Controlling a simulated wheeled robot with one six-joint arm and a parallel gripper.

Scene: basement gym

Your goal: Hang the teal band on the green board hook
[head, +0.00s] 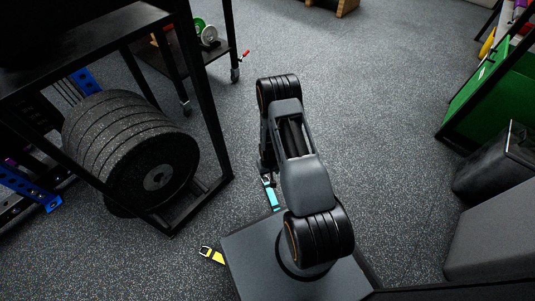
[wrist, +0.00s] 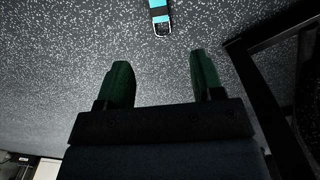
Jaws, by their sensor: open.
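The teal band (head: 272,197) lies on the speckled grey floor beside my base, partly hidden by my arm in the head view. In the wrist view the band (wrist: 157,10) enters at the top edge, with a metal loop at its near end. My gripper (wrist: 160,78) is open and empty, its two green-tipped fingers apart, with the band's loop beyond them and not between them. A green panel (head: 508,98) stands at the right of the head view. I cannot make out a hook on it, nor tell if it is the board.
A black rack (head: 212,100) with large weight plates (head: 110,145) stands close on the left. A yellow strap (head: 211,255) lies on the floor by my base. A dark bin (head: 490,165) and a grey block (head: 495,230) stand at right. The floor ahead (head: 350,90) is clear.

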